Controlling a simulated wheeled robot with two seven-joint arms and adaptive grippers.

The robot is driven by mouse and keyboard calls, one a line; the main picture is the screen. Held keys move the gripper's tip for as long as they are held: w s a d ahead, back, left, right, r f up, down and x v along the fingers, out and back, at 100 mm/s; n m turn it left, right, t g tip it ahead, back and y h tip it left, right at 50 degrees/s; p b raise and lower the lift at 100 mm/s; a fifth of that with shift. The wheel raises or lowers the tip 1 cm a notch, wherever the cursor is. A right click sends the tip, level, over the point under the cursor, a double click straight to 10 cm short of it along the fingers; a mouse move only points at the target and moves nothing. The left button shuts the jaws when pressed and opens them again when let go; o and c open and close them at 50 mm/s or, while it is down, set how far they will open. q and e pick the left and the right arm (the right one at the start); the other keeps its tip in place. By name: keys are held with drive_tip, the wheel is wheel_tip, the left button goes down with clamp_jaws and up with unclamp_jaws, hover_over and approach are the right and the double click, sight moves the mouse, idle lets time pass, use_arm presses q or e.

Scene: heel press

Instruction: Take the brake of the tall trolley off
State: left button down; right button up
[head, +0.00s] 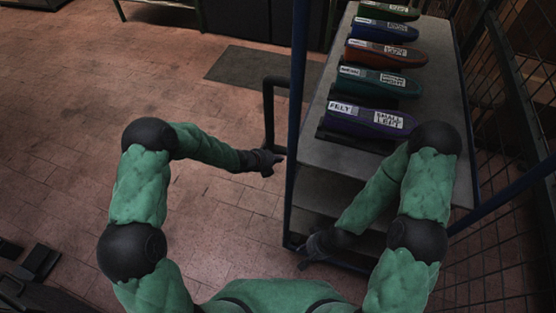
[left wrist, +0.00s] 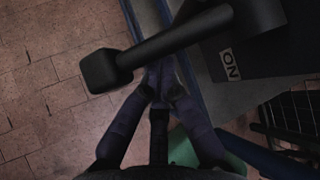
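The tall trolley has blue posts (head: 297,100) and grey shelves (head: 425,85), and stands right of centre in the head view. A black bent bar (head: 268,115) sticks out from its left side. My left gripper (head: 274,167) is just below that bar, left of the front post. In the left wrist view, a black lever with a block end (left wrist: 98,71) crosses close to my left gripper's fingertips (left wrist: 163,82), which look closed together. Contact cannot be told. A dark panel beside it carries an "ON" label (left wrist: 230,64). My right gripper (head: 307,257) is low by the trolley's front corner; its fingers are unclear.
A wire mesh fence (head: 510,110) closes the right side. A dark mat (head: 255,70) lies behind.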

use_arm(q)
drive_tip(key=shift+a+r+y+b, duration=0.15)
drive_tip(key=shift+y+b, duration=0.15)
drive_tip(key=shift+b, duration=0.3)
drive_tip(key=shift+w+r+b, duration=0.15)
drive_tip(key=shift+r+b, duration=0.05)
drive_tip(key=shift+b, duration=0.2)
drive_tip(key=shift+w+a+r+m+y+b, duration=0.2)
drive_tip(key=shift+r+m+y+b, duration=0.1)
drive_tip(key=shift+y+b, duration=0.1)
wheel_tip(320, 180, up, 7)
drive_tip(key=p, duration=0.1)
drive_tip(key=shift+a, duration=0.15)
idle(0.8)
drive_tip(key=shift+s, duration=0.15)
idle(0.5)
drive_tip(key=shift+f, duration=0.1)
